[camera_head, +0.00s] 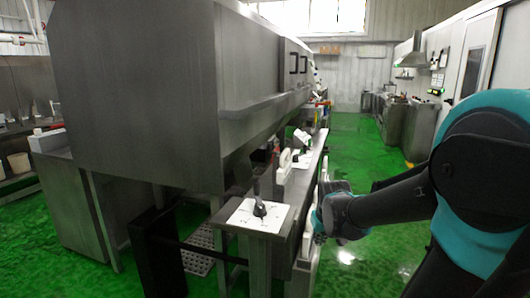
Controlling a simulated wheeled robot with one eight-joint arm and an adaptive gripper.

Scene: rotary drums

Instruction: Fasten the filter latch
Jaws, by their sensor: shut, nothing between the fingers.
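A dark lever (259,208) stands upright on a white square plate (277,218) with small markings, on top of a metal post at the near end of the long machine. I cannot tell for sure whether this lever is the filter latch. My gripper (319,229) is at the end of my teal and dark arm, to the right of the plate and apart from it. It is shut and holds nothing. Its fingertips are small and dark in this view.
A narrow rail (305,180) with another white plate (301,160) runs back from the post. The green floor aisle (350,150) is clear to the right. Metal cabinets (408,125) line the far right.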

